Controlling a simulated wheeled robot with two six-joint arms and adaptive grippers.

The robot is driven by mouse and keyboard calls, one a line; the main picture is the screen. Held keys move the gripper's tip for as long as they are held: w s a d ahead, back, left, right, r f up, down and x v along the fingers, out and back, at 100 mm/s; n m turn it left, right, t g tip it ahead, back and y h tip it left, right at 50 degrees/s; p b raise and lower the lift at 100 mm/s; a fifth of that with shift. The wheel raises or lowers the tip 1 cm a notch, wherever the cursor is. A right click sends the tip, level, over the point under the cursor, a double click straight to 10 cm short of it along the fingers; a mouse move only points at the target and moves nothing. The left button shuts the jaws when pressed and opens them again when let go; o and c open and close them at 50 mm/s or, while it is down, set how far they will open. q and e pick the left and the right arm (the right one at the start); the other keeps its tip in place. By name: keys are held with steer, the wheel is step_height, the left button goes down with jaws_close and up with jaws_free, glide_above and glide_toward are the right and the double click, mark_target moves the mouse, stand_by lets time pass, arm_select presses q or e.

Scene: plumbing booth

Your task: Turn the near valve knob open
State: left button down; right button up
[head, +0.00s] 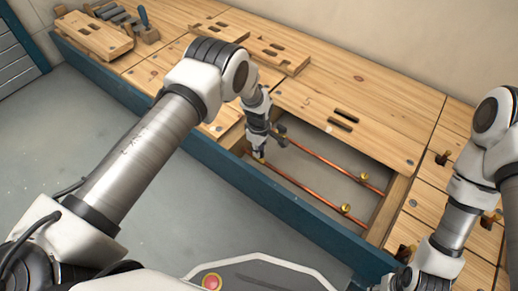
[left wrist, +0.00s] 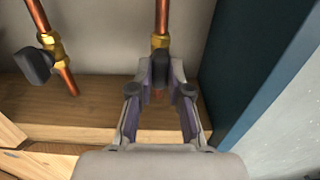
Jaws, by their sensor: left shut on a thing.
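The near copper pipe (head: 300,186) runs through an opening in the wooden bench, with a brass valve at its left end. That valve's brass body shows in the left wrist view (left wrist: 160,42) just beyond my left gripper (left wrist: 160,72). My left gripper, also in the head view (head: 260,155), is shut on the near valve knob, which the fingers mostly hide. The far valve has a dark knob (left wrist: 33,65) that stands free on the other pipe (head: 330,162).
The blue bench edge (head: 215,147) runs close beside the near pipe. Brass fittings (head: 345,209) sit further along the pipes. The grey floor (head: 95,130) is clear.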

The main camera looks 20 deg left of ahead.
stand_by(0.4)
arm_select(q)
steer(key=c, duration=1.1)
jaws_free()
step_height(320, 180, up, 12)
